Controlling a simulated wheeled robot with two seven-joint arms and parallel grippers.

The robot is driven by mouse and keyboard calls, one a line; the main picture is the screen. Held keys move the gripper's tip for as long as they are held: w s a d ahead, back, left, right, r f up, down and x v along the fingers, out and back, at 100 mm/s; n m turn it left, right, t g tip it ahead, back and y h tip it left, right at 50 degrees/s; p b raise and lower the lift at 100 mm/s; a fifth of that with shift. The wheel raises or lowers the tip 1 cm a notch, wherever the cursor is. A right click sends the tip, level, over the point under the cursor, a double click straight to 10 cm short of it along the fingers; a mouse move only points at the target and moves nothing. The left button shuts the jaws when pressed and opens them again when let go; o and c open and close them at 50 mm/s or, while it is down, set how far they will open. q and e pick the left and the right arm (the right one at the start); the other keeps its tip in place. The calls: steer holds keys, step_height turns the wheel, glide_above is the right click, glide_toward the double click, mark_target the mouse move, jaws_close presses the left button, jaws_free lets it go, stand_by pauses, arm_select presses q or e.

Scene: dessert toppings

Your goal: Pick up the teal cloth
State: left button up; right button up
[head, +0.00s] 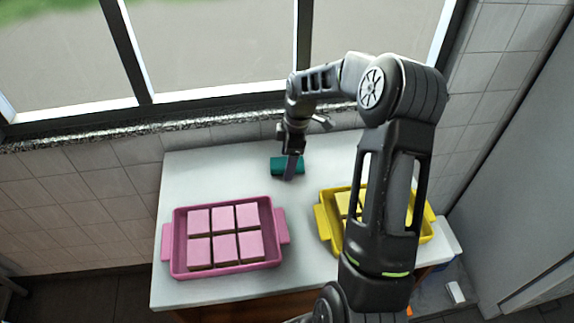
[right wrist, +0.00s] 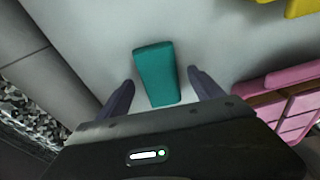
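The teal cloth (head: 287,166) is a small folded block on the white table, near its back edge in the head view. My right gripper (head: 291,170) is over it, pointing down, and hides part of it. In the right wrist view the cloth (right wrist: 156,75) lies between the two spread fingers of my right gripper (right wrist: 160,80), with a gap on each side. The fingers appear not to touch it. My left gripper is not in view.
A pink tray (head: 176,243) with several pink blocks stands on the table (head: 220,170) at the front left. A yellow tray (head: 322,222) with yellow blocks stands at the right, partly hidden by my arm. Tiled wall and windows rise behind the table.

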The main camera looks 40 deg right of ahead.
steer(key=c, duration=1.4)
steer(key=shift+r, duration=0.15)
steer(key=shift+r, duration=0.3)
step_height(320, 180, up, 9)
steer(key=b, duration=0.2)
